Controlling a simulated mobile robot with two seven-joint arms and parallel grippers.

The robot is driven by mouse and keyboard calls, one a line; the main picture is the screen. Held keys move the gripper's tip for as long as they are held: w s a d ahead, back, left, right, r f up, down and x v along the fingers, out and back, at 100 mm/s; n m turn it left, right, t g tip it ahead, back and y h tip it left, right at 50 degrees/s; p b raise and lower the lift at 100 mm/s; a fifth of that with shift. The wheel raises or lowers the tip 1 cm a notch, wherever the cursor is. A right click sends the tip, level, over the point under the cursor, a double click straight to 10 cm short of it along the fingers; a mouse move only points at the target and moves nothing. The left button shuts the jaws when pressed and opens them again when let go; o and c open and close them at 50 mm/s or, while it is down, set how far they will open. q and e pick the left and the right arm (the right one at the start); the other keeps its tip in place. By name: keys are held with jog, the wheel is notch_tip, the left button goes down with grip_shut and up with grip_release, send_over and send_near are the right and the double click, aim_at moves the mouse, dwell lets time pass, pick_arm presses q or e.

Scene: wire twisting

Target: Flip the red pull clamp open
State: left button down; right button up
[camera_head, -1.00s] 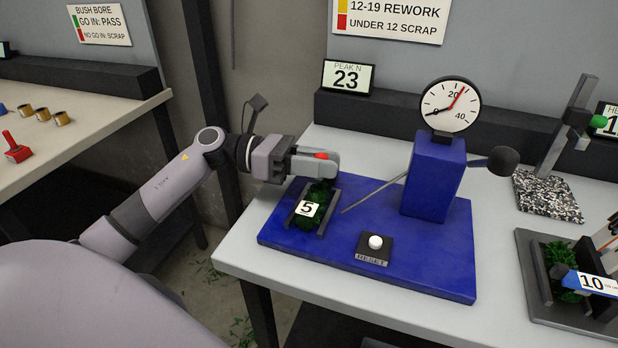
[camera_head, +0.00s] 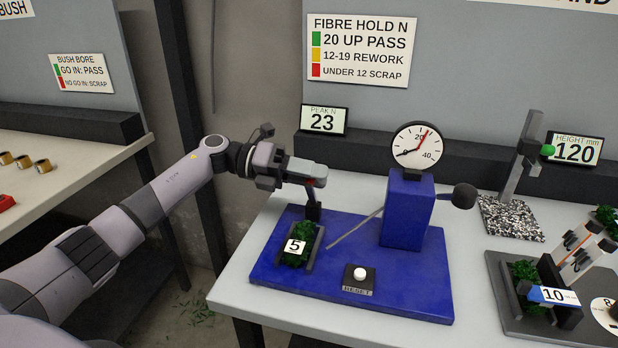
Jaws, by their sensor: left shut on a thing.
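My left gripper (camera_head: 316,175) reaches in from the left over the back of the blue pull tester base (camera_head: 400,290). A dark upright piece (camera_head: 313,208) stands directly below the fingers. In front of it, a green fibre brush with a "5" tag (camera_head: 296,246) lies between two dark rails. The fingers hide most of the clamp, so its exact angle is unclear. My right gripper is out of view.
A blue post with a dial (camera_head: 408,215) stands to the right, with a thin grey rod slanting towards the brush. A white reset button (camera_head: 360,272) is at the front. The peak display (camera_head: 323,120) reads 23.

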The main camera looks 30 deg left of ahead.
pick_arm(q)
jog(key=shift+w+a+r+n, duration=0.15)
jog(key=shift+w+n, duration=0.5)
jog(key=shift+n, duration=0.25)
jog(key=shift+w+a+f+n+g+b, duration=0.15)
jog(key=shift+w+f+n+g+b, duration=0.15)
jog(key=shift+w+n, duration=0.45)
jog(key=shift+w+a+f+n+g+b, duration=0.15)
jog(key=shift+w+n+g+b, duration=0.25)
jog(key=shift+n, duration=0.65)
jog(key=shift+w+a+f+n+g+b, duration=0.15)
jog(key=shift+w+n+b, duration=0.15)
jog(key=shift+w+n, duration=0.5)
jog(key=shift+s, duration=0.1)
jog(key=c, duration=1)
grip_release()
